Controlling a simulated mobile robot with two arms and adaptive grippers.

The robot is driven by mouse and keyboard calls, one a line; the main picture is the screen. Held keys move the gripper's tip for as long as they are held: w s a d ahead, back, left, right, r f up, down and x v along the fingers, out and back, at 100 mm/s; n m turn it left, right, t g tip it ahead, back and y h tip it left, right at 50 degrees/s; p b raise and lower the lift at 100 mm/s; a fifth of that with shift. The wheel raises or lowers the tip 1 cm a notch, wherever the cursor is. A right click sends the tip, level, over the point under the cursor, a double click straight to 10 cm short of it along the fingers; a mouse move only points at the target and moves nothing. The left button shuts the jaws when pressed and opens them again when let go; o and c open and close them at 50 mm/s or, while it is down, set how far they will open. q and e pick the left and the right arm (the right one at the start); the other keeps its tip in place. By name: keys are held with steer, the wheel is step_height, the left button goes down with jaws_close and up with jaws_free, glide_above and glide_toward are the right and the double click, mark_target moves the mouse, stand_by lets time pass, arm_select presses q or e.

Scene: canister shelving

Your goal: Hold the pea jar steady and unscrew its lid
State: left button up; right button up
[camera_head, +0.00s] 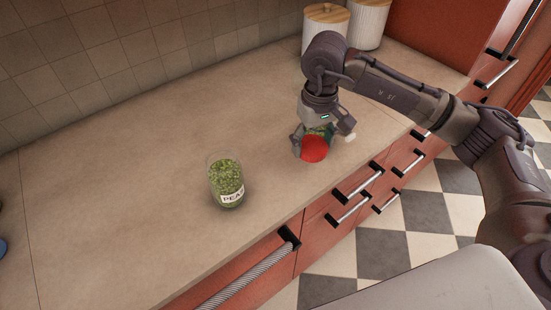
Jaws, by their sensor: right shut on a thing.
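The pea jar (227,184) is clear glass filled with green peas, with a white label reading "PEA". It stands upright on the counter, left of my right gripper. No lid shows on its top; the glass rim looks bare. My right gripper (314,139) points down at the counter, to the right of the jar and apart from it. It is shut on a red round thing (314,149), with some green showing between the fingers. I cannot tell whether the red thing is a lid. My left gripper is not in view.
Two white ribbed canisters stand at the back; the left one has a wooden lid (326,14). The beige counter (110,200) is clear around the jar. A blue thing (2,246) shows at the left edge.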

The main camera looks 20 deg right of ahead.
steer(key=p, duration=0.3)
glide_above(275, 172)
step_height(275, 172, down, 5)
steer(key=shift+d+r, duration=0.1)
steer(key=shift+r, duration=0.1)
steer(key=shift+f, duration=0.25)
step_height(275, 172, down, 3)
steer(key=shift+f+p, duration=0.1)
steer(key=shift+p, duration=0.6)
steer(key=shift+f, duration=0.3)
steer(key=shift+f, duration=0.2)
steer(key=o, duration=1.3)
